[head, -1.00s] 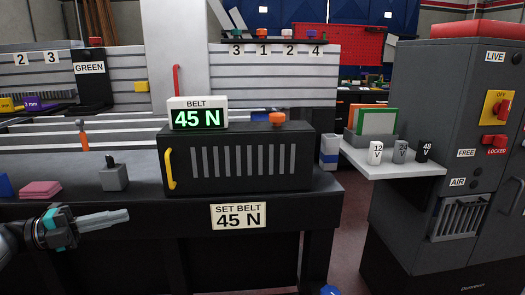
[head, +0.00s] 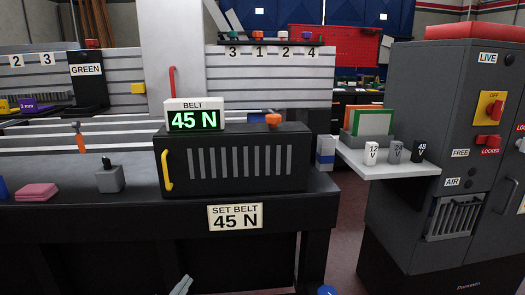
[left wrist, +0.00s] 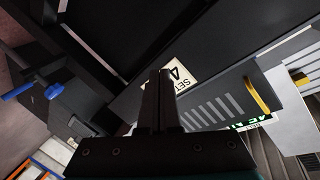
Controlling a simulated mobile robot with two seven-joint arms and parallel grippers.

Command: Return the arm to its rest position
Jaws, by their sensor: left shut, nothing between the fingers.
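My left gripper (head: 181,285) shows only as grey fingertips at the bottom edge of the head view, below the table's front edge. In the left wrist view its two fingers (left wrist: 158,98) are together with nothing between them. The "SET BELT 45 N" sign (head: 235,217) is on the table front, and part of it shows behind the fingers in the left wrist view (left wrist: 185,72). My right gripper is in neither view.
The black vented box (head: 232,165) with a yellow handle and the "BELT 45 N" display (head: 194,115) stands on the dark table (head: 60,216). A grey cabinet (head: 420,110) with a white shelf (head: 405,168) stands right. Dark floor space lies between them.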

